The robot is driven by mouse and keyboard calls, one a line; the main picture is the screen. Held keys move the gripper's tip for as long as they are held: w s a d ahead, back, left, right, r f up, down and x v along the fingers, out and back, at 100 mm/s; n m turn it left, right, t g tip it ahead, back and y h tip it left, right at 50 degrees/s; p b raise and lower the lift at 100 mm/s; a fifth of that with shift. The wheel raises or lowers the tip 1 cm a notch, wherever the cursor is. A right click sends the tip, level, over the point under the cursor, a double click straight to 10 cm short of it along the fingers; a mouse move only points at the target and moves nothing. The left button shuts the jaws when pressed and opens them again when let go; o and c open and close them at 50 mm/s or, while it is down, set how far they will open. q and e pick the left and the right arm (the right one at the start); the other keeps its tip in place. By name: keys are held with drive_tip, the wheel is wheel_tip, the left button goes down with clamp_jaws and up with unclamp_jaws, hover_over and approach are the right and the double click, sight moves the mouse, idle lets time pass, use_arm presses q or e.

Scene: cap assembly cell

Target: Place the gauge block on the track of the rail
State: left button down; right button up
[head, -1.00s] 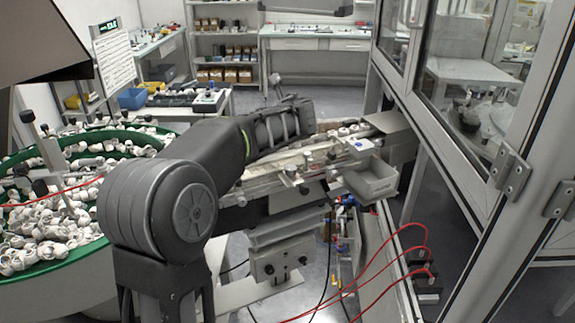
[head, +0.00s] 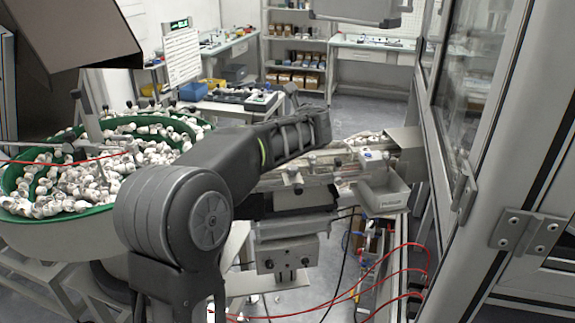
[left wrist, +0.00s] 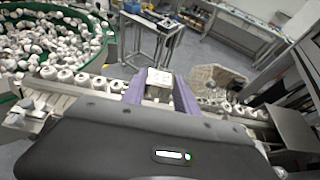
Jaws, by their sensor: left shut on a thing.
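In the left wrist view, my left gripper (left wrist: 161,88) has two purple fingers shut on the gauge block (left wrist: 159,76), a small pale block with dark spots on its face. The rail (left wrist: 112,86) runs across behind the fingers, with a row of white caps on its track to both sides. The block appears over the line of the rail; I cannot tell whether it touches the track. In the head view the rail (head: 275,180) is partly covered by my left arm, which hides the gripper and block. My right gripper is in neither view.
A green-rimmed bowl of white caps (head: 95,222) stands left. A grey open bin (head: 385,197) hangs at the rail's front right. A framed glass enclosure (head: 480,190) closes off the right. Red cables (head: 385,258) loop below the rail.

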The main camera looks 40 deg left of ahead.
use_arm(q)
drive_tip(key=shift+f+b, duration=0.35)
drive_tip(key=shift+f, duration=2.7)
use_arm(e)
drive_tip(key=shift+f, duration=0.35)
use_arm(q)
drive_tip(key=shift+f+b, duration=0.3)
drive_tip(key=shift+f, duration=1.65)
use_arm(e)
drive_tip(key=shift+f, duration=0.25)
use_arm(q)
drive_tip(key=c, duration=1.4)
unclamp_jaws()
drive_tip(key=shift+f, duration=0.15)
drive_tip(key=shift+o, duration=1)
drive_tip(key=shift+r, duration=0.2)
